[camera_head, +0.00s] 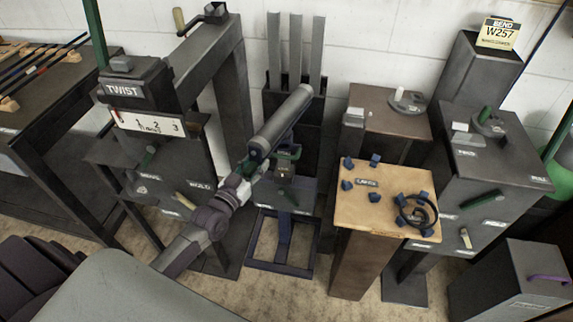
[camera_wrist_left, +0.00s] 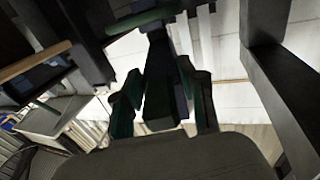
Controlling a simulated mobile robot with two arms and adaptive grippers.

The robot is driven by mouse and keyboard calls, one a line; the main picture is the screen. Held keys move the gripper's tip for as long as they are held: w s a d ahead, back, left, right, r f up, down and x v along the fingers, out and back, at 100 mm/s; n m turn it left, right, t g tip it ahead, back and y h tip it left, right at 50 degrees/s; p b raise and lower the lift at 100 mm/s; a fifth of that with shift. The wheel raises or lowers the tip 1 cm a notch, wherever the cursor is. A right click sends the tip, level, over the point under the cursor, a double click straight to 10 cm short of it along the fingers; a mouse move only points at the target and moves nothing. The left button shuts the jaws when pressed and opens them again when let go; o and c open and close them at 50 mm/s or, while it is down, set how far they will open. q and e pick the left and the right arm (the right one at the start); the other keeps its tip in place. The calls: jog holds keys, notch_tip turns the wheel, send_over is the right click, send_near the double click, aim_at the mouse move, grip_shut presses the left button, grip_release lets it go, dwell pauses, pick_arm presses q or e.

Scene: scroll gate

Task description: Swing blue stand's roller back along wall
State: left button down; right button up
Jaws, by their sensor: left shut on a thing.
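The blue stand (camera_head: 283,241) has a dark blue base frame on the floor in the middle of the head view. Its grey roller (camera_head: 282,124) lies slantwise above it, near end toward me and far end up and right toward the wall. My left gripper (camera_head: 283,156) is at the roller's near end, just below it, and partly hides the stand. In the left wrist view its green-edged fingers (camera_wrist_left: 162,105) are closed about a dark part between them, likely the stand's arm under the roller. The exact contact is in shadow. My right gripper is not in view.
A TWIST machine (camera_head: 125,90) with a tall frame stands to the left. Upright grey slats (camera_head: 296,50) stand behind the roller by the white wall. A wood-topped pedestal (camera_head: 375,215) with blue knobs and grey cabinets (camera_head: 490,160) stand to the right.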

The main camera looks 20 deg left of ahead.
pick_arm(q)
jog(key=shift+a+f+m+h+b, duration=0.3)
jog(key=shift+a+h+b, duration=0.1)
jog(key=shift+a, duration=0.1)
jog(key=shift+a+b, duration=0.25)
jog(key=shift+b, duration=0.1)
jog(key=shift+w+a+r+m+h, duration=0.15)
jog(key=shift+m+h, duration=0.15)
jog(key=shift+h, duration=0.2)
jog(key=shift+a+b, duration=0.1)
jog(key=shift+b, duration=0.25)
jog(key=c, duration=1)
grip_release()
jog(key=shift+o, duration=0.2)
jog(key=shift+r, duration=0.1)
